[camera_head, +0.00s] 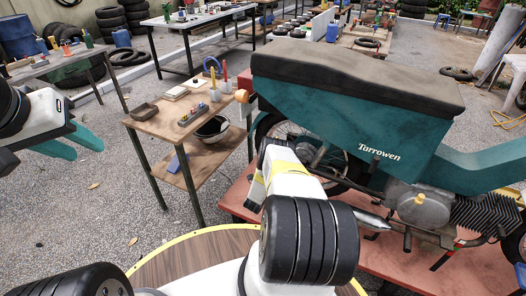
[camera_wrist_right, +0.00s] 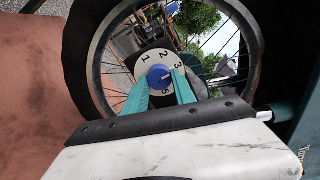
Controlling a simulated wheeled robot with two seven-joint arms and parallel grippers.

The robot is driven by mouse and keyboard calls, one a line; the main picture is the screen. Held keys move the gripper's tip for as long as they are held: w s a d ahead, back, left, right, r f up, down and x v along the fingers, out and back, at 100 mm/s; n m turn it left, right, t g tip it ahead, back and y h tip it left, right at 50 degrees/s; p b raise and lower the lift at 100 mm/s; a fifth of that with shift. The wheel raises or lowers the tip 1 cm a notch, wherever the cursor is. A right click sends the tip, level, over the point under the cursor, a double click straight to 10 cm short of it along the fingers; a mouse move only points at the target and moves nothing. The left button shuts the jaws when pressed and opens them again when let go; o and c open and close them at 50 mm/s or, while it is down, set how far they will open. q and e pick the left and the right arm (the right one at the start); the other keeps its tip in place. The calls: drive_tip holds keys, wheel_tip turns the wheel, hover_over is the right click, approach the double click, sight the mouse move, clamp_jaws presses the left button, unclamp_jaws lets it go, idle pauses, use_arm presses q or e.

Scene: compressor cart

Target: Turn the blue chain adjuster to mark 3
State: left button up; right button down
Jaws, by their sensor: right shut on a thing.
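The blue chain adjuster (camera_wrist_right: 160,77) is a round knob on a pale dial (camera_wrist_right: 152,60) in front of the motorcycle's spoked wheel. The numbers 1, 2, 3 and 5 can be read on the dial, with 3 near the right fingertip. A pale line shows on the knob, too small to read surely. My right gripper (camera_wrist_right: 161,77) is shut on the knob, one teal finger on each side. In the head view the adjuster and right fingers are hidden behind my right arm. My left gripper (camera_head: 89,150) is open and empty at the left.
The teal motorcycle (camera_head: 350,110) stands on a red platform (camera_head: 400,259). A wooden cart (camera_head: 158,124) with cups and small parts stands left of it. A round wooden top (camera_head: 190,258) is in front. Gravel floor is clear between the cart and my left gripper.

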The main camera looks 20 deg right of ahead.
drive_tip(key=shift+a, duration=0.1)
drive_tip(key=c, duration=1)
unclamp_jaws()
drive_tip(key=shift+c, duration=0.2)
drive_tip(key=v, duration=0.7)
drive_tip(key=shift+s+a, duration=0.25)
drive_tip(key=shift+a, duration=0.05)
